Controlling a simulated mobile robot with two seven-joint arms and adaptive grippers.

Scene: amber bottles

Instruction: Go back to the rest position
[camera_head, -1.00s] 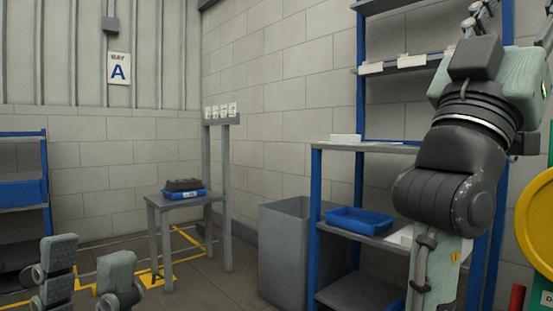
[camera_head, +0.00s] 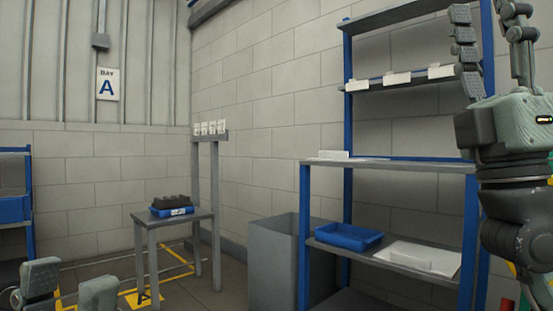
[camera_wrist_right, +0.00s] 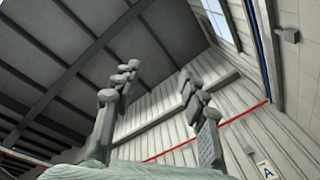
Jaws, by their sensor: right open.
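My left gripper (camera_head: 70,290) shows at the bottom left of the head view. Its two fingertips stand apart with nothing seen between them; the rest of it is below the picture. My right gripper (camera_head: 492,40) is at the upper right of the head view, pointing up, in front of the shelf rack. Its fingers are apart and empty. In the right wrist view its two fingers (camera_wrist_right: 160,80) are spread, with only roof and wall behind them. No amber bottle can be made out.
A blue-framed shelf rack (camera_head: 305,215) stands at the right with a blue tray (camera_head: 348,237) on it. A grey bin (camera_head: 280,265) stands beside it. A small grey table (camera_head: 172,220) carries a blue tray with a dark crate (camera_head: 171,201). Open floor (camera_head: 215,295) lies between.

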